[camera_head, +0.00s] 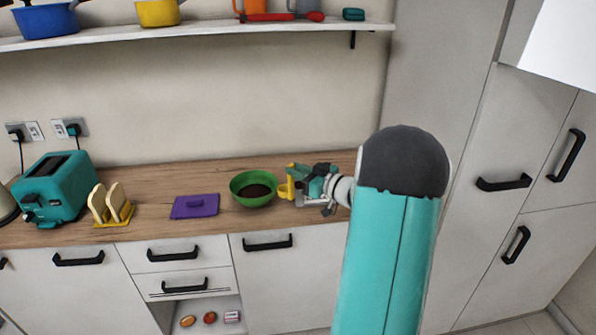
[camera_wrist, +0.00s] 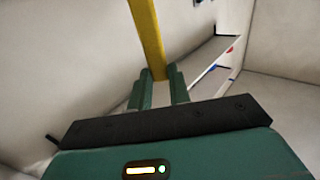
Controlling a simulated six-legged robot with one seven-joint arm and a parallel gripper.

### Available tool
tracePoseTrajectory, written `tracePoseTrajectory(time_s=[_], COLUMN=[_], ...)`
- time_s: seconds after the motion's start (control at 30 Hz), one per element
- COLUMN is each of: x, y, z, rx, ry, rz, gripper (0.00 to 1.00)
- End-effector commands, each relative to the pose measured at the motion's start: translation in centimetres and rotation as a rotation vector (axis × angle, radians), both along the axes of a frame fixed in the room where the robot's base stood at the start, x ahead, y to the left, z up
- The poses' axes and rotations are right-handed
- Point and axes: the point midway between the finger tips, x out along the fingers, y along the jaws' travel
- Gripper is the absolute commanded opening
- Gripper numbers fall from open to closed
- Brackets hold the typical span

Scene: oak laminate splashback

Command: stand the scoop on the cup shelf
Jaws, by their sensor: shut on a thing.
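The yellow scoop (camera_head: 286,190) is beside the right of the green bowl (camera_head: 240,193), over the counter's right end. My gripper (camera_head: 304,180) is shut on it. In the wrist view the scoop's yellow bar (camera_wrist: 147,35) runs up from between my green fingers (camera_wrist: 160,88); its far end is out of frame. I cannot tell whether the scoop touches the bowl or counter. The wall shelf (camera_head: 200,37) runs along the top left of the head view, with an orange cup (camera_head: 250,6) and a grey cup (camera_head: 304,6) cut off by the frame edge.
The shelf also holds a blue pot (camera_head: 45,20), a yellow pot (camera_head: 157,12), a red utensil (camera_head: 280,17) and a teal block (camera_head: 353,14). A purple board (camera_head: 195,206), toast rack (camera_head: 112,208) and teal toaster (camera_head: 57,185) stand on the wooden counter (camera_head: 150,215). Tall cabinets (camera_head: 480,150) close off the right.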

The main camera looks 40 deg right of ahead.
Motion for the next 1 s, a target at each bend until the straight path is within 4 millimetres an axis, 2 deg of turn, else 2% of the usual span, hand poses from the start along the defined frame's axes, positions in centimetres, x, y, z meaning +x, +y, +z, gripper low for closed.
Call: tracePoseTrajectory(time_s=[0.03,0.37,0.57,0.7,0.87,1.0], x=[0.3,1.4,2.3,3.1,3.7,4.1], y=[1.1,7.5,14.0,19.9,24.4,26.7], z=[-1.1,-7.3,-13.3,-18.9,-23.1,-25.3], rx=[0.008,0.009,0.013,0.014,0.008,0.004], ry=[0.003,0.006,0.01,0.013,0.009,0.005], rz=[-0.001,-0.039,-0.074,-0.107,-0.14,-0.158], gripper=[0.0,0.0,0.0,0.0,0.0,0.0])
